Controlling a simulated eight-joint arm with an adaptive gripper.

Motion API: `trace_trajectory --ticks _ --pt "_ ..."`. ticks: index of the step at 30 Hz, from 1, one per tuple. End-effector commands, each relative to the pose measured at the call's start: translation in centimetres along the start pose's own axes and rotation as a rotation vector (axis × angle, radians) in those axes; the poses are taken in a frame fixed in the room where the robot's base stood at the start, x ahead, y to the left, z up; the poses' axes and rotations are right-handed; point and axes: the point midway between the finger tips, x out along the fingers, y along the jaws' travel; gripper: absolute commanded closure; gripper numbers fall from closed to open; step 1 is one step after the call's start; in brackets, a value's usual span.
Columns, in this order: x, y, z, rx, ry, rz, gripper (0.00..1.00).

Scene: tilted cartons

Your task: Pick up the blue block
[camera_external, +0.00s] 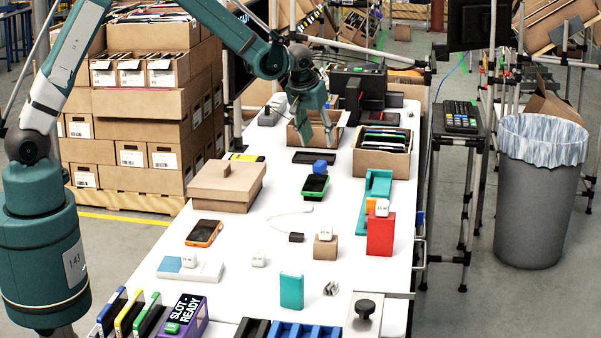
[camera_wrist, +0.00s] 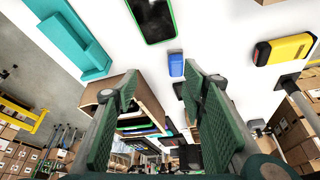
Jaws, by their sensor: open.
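The blue block (camera_external: 319,167) is small and sits on the white table, just behind the green-edged phone (camera_external: 315,187). In the wrist view the blue block (camera_wrist: 176,65) shows upper centre, beyond and between the fingertips, with the phone (camera_wrist: 155,18) past it. My gripper (camera_external: 316,138) is above the table, higher than the block and behind it in the external view. Its two green fingers are spread apart with nothing between them. The fingers also show in the wrist view (camera_wrist: 160,90). They do not touch the block.
An open carton (camera_external: 292,138) stands by my fingers. Another carton (camera_external: 360,163) holding flat items is to the right. A black flat tray (camera_external: 316,157) lies behind the block. A lidded brown box (camera_external: 218,192) is left, and a teal bracket (camera_external: 378,184) is right.

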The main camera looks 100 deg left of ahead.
Motion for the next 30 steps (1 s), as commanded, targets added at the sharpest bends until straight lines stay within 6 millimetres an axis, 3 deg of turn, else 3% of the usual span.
trace_trajectory --ticks 3,10,30 --pt "3.1 -1.4 -1.3 -0.041 -0.003 -0.021 0.59" --pt "6.8 -3.1 -2.6 -0.093 -0.007 -0.048 0.59" --pt "8.3 -3.6 -2.9 -0.105 -0.008 -0.054 0.59"
